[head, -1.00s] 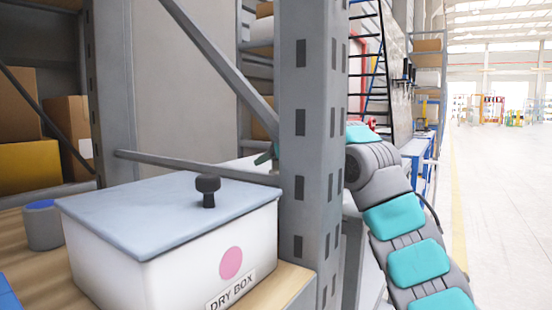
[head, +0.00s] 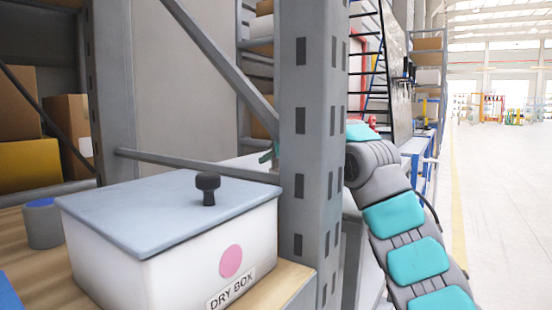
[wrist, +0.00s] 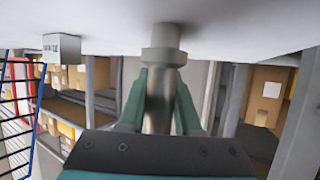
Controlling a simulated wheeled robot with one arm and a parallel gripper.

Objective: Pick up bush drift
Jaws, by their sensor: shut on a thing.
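The bush drift (wrist: 160,100) is a grey metal cylinder with a wider collar, seen in the middle of the wrist view. My gripper (wrist: 160,92) has its two green fingers on either side of the shaft and is shut on it. The collar end meets a pale flat surface (wrist: 240,38) along the top of the wrist view; I cannot tell whether they touch. In the head view only a small green tip of my gripper (head: 267,156) shows, left of the grey rack post. The drift is hidden there.
A white dry box (head: 170,245) with a grey lid and black knob stands on a wooden shelf at front left. A grey rack post (head: 312,140) and diagonal braces stand close to my arm. A grey pot (head: 43,228) is left of the box. Open floor (head: 505,200) lies right.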

